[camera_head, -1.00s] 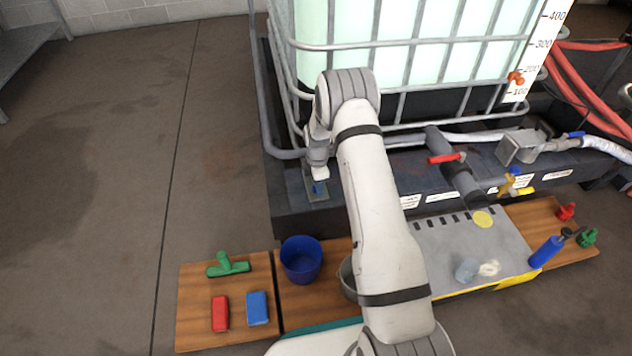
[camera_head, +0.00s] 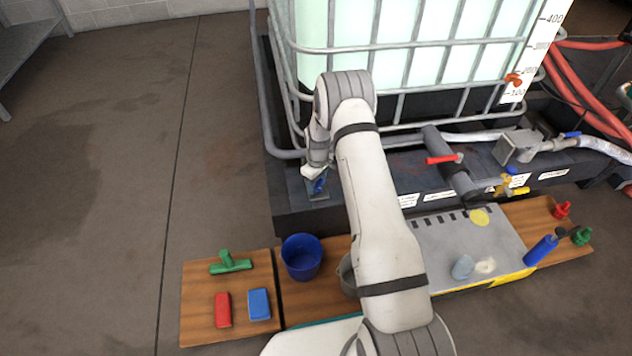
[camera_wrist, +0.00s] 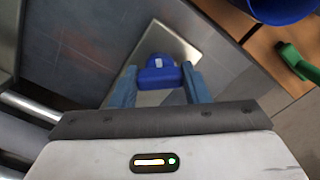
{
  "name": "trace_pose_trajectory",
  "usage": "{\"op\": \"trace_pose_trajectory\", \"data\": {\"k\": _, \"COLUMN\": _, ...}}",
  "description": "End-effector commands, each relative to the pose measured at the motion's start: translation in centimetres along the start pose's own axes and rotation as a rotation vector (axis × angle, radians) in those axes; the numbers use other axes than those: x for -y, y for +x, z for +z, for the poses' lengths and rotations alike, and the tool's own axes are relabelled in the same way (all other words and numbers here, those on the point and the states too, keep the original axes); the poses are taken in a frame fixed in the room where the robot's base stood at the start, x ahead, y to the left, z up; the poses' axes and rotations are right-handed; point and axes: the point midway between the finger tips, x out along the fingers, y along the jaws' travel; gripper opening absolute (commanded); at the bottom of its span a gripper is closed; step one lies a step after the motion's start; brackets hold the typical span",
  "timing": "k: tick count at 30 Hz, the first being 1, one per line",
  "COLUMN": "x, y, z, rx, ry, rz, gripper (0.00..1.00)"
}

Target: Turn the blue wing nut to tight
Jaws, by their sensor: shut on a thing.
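The blue wing nut (camera_wrist: 158,74) sits in front of a pale metal plate (camera_wrist: 172,42) in the wrist view. My gripper (camera_wrist: 160,82) has one blue finger on each side of it and is shut on it. A small white mark shows on the nut's hub. My arm hides part of that base.
A blue bucket (camera_head: 301,257), a green tool (camera_head: 231,263), a red block (camera_head: 223,309) and a blue block (camera_head: 259,304) are on wooden boards below. A metal cage (camera_head: 420,40) around the tank stands close beside my arm. The floor at left is clear.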

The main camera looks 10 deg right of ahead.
Motion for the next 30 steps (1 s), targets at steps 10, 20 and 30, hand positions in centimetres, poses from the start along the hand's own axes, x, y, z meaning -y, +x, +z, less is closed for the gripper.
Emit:
{"op": "trace_pose_trajectory", "data": {"k": 10, "x": -0.02, "y": -0.07, "z": 0.09, "rx": 0.002, "ry": 0.324, "rz": -0.001, "gripper": 0.19}}
{"op": "trace_pose_trajectory", "data": {"k": 20, "x": 0.00, "y": 0.01, "z": 0.13, "rx": 0.003, "ry": 0.568, "rz": -0.001, "gripper": 0.19}}
{"op": "trace_pose_trajectory", "data": {"k": 30, "x": 0.02, "y": 0.06, "z": 0.15, "rx": 0.004, "ry": 0.687, "rz": -0.001, "gripper": 0.19}}
